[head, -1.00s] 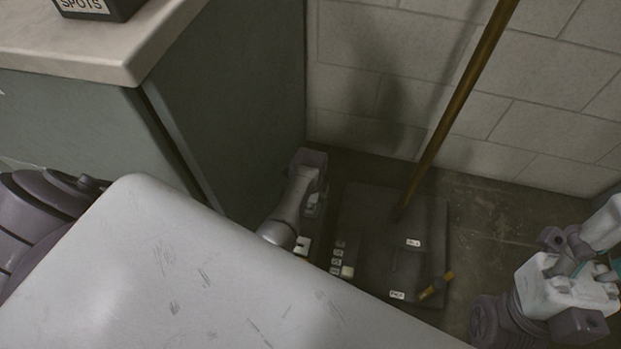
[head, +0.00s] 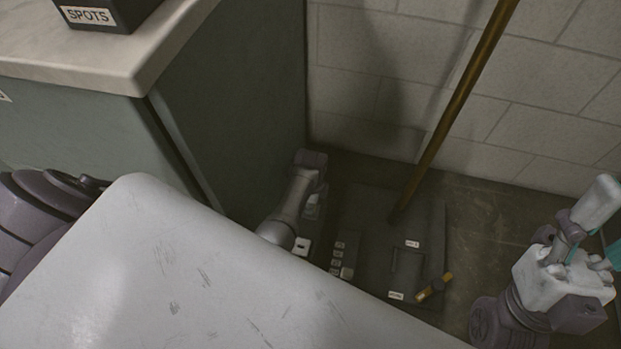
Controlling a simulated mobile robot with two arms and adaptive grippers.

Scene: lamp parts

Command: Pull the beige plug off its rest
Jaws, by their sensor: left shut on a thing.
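My left gripper (head: 314,205) is low by the dark cabinet side, at the left edge of a dark floor board. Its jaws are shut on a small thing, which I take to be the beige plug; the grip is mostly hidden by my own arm. A pale block (head: 302,245) shows just below it, partly cut off by my white body; I cannot tell whether it is the plug's rest.
The dark board (head: 375,225) on the floor bears small labels and an orange-brown piece (head: 434,287). A wooden pole (head: 455,110) slants up from it. The grey cabinet (head: 235,110) stands left, with a black SPOTS box (head: 105,14) on top. Bare floor (head: 485,215) lies to the right.

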